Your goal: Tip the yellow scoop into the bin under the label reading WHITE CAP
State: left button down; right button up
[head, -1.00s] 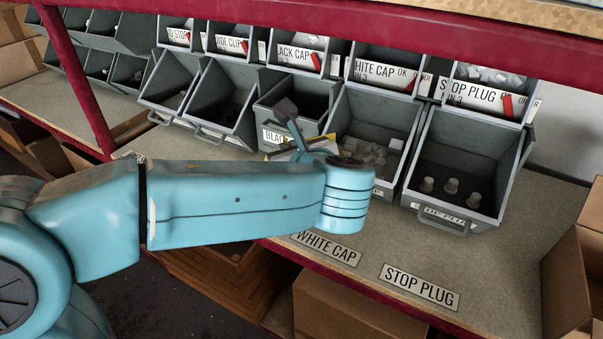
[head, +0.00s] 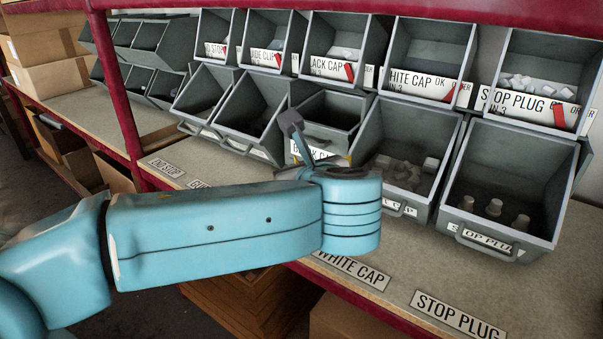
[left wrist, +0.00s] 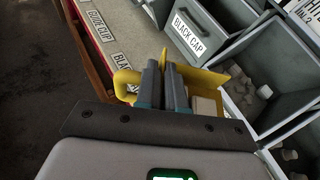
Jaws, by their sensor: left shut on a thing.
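The yellow scoop (left wrist: 220,78) is in my left gripper (left wrist: 168,68), whose two dark fingers are closed on it in the left wrist view. A pale block (left wrist: 206,107) shows beside the fingers, at the scoop. In the head view my left arm hides nearly all of the scoop; a dark gripper part (head: 291,123) stands up in front of the black cap bin (head: 335,106). The lower bin below the WHITE CAP label (head: 422,86) is the white cap bin (head: 447,125), right of the gripper, with pale caps inside. My right gripper is not in view.
The stop plug bin (head: 555,165) stands to the right with several plugs. Upper bins line the rack above. A WHITE CAP plate (head: 350,270) and a STOP PLUG plate (head: 458,315) lie along the shelf front. Bare shelf (head: 430,255) shows before the bins.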

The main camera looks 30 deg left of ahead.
pick_arm(q)
jog(key=shift+w+f, duration=0.15)
jog(key=shift+w, duration=1.1)
jog(key=shift+w+f+p, duration=0.75)
jog(key=shift+w+p, duration=1.35)
jog(key=shift+w, duration=4.9)
jog(key=w+d+r+m+g+y+p, duration=0.3)
jog(key=w+d+r+m+p, duration=0.2)
jog(key=p, duration=2.3)
jog(key=shift+w+d+r+m+y+p, duration=0.2)
jog(key=shift+w+r+m+y+p, duration=0.2)
jog(key=shift+w+r+m, duration=0.6)
jog(key=shift+w+f, duration=0.2)
jog(key=shift+f, duration=0.15)
jog(key=shift+s+r+p, duration=0.2)
jog(key=shift+s+r, duration=0.05)
jog(key=shift+s, duration=0.5)
jog(key=shift+s+r+p, duration=0.2)
jog(key=shift+s+r, duration=0.05)
jog(key=shift+s, duration=0.5)
